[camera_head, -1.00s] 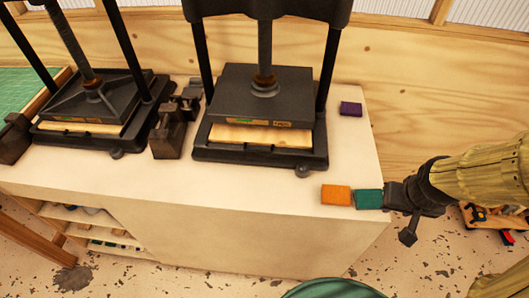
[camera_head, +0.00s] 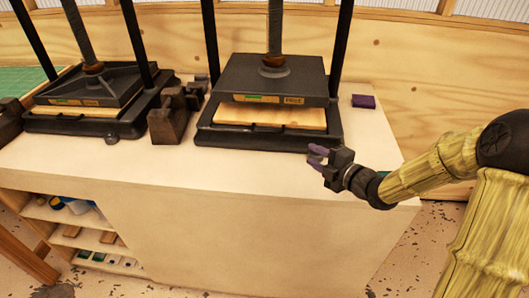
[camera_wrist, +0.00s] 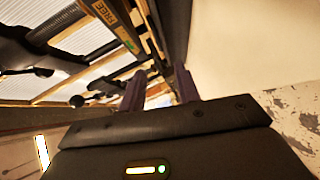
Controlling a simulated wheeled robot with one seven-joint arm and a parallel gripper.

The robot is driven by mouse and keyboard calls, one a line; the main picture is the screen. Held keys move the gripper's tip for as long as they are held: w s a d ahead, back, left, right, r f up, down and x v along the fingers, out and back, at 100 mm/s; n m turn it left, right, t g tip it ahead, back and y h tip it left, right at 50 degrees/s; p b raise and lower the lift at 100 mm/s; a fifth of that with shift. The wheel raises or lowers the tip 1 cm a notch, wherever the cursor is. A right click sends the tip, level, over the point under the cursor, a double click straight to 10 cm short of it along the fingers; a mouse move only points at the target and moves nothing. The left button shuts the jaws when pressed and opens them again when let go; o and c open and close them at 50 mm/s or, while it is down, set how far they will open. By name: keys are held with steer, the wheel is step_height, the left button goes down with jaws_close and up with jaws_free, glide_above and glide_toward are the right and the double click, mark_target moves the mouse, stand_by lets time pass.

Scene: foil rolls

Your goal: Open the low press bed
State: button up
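Two black presses stand on a pale worktop (camera_head: 110,172). The right press (camera_head: 270,80) has a dark upper plate raised over a pale wooden board on its black bed (camera_head: 250,142), leaving a narrow gap. The left press (camera_head: 95,85) also has a board under its plate. I cannot tell which one is the low press. My gripper (camera_head: 317,157) is open and empty, with purple fingertips just off the right press bed's front right corner. In the wrist view the two fingers (camera_wrist: 161,92) stand apart beside a press plate with a label.
Dark metal blocks (camera_head: 170,118) stand between the presses. A purple block (camera_head: 363,101) lies at the back right of the worktop. A green block (camera_head: 384,174) is mostly hidden behind my arm. The worktop's front is clear; shelves (camera_head: 85,225) lie below left.

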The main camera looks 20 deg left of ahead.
steer(key=p, duration=0.3)
glide_toward(269, 132)
steer(key=shift+n+y, duration=0.4)
steer(key=x, duration=0.8)
steer(key=shift+w+a+f, duration=0.15)
steer(key=shift+f, duration=0.25)
